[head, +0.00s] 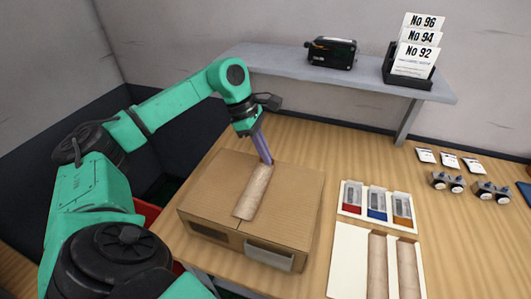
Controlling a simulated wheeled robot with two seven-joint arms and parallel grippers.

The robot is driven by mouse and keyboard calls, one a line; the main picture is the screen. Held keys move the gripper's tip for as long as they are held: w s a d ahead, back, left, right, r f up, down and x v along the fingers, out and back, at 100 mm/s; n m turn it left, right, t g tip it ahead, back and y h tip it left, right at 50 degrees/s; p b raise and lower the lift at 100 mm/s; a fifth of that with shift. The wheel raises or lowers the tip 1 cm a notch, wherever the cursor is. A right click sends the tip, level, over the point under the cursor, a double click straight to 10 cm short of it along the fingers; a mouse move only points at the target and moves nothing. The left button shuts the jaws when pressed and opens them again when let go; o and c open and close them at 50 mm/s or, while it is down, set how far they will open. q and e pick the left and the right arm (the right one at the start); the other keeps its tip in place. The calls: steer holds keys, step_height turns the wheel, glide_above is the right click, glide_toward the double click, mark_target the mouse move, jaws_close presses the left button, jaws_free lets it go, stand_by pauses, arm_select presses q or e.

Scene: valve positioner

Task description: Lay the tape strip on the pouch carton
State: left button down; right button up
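The tape strip (253,191), brown and mottled, lies along the top of the closed brown pouch carton (298,190), running from near its back edge to its front edge. It looks flat on the lid, but I cannot tell if it touches along its whole length. My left gripper (267,160) points down with its purple fingers at the strip's far end. The fingers show nearly edge-on, so their gap is hidden, and I cannot tell if they grip the strip. My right gripper is out of view.
A white card (347,262) with two more brown strips (378,265) lies right of the carton. Behind it is a tray (351,209) with red, blue and orange items. Small wheeled parts (446,182) stand at right. A grey shelf (285,62) holds a black device (331,52) and numbered cards (412,59).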

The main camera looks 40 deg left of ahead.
arm_select(q)
steer(key=c, duration=1)
jaws_free()
steer(key=p+v, duration=0.1)
steer(key=v, duration=1.3)
steer(key=shift+a+r+p, duration=0.15)
steer(key=shift+r+p, duration=0.05)
steer(key=shift+p, duration=0.1)
